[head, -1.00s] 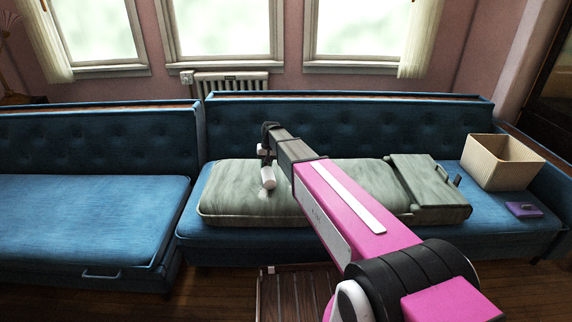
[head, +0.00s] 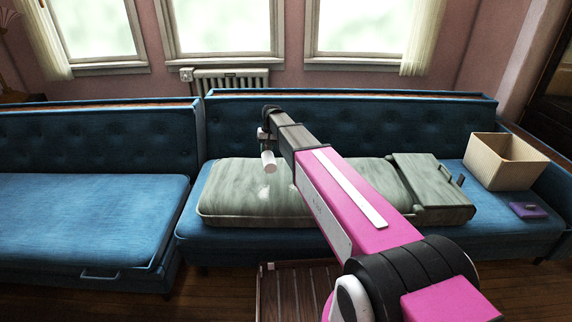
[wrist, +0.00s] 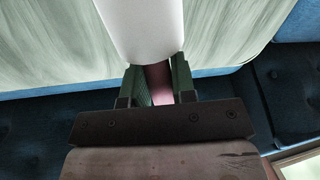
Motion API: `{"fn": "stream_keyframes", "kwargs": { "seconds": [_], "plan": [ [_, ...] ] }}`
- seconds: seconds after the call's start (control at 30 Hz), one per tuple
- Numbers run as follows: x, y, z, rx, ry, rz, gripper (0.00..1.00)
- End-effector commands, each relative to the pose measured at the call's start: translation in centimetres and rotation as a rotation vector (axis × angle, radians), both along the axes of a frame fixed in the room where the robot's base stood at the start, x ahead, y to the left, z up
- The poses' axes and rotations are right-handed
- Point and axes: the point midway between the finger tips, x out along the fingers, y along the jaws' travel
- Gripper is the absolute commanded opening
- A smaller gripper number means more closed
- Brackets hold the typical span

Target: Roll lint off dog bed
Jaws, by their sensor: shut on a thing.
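The dog bed (head: 232,197) is a long grey-green cushion lying on the blue sofa seat. My gripper (head: 265,143) is above the back of the bed's left half. It is shut on the lint roller (head: 269,162), whose white cylinder points down toward the bed and seems to be just above it. In the wrist view, the green fingers of my gripper (wrist: 160,83) close around the roller's pinkish handle, and the white lint roller (wrist: 141,25) covers part of the bed (wrist: 50,45).
A grey-green folded piece with a handle (head: 428,180) lies at the bed's right end. A slatted wooden piece (head: 298,290) stands on the floor in front. The left sofa seat (head: 80,215) is clear.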

Motion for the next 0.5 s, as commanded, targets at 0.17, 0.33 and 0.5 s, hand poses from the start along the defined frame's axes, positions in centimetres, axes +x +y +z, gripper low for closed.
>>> {"fn": "stream_keyframes", "kwargs": {
  "seconds": [0.17,0.33,0.5],
  "plan": [
    [-0.3,-0.2,1.6,0.0,0.0,-0.001,0.06],
    [-0.5,-0.3,2.8,0.0,0.0,-0.002,0.06],
    [-0.5,-0.4,3.0,0.0,0.001,-0.002,0.06]
  ]
}}
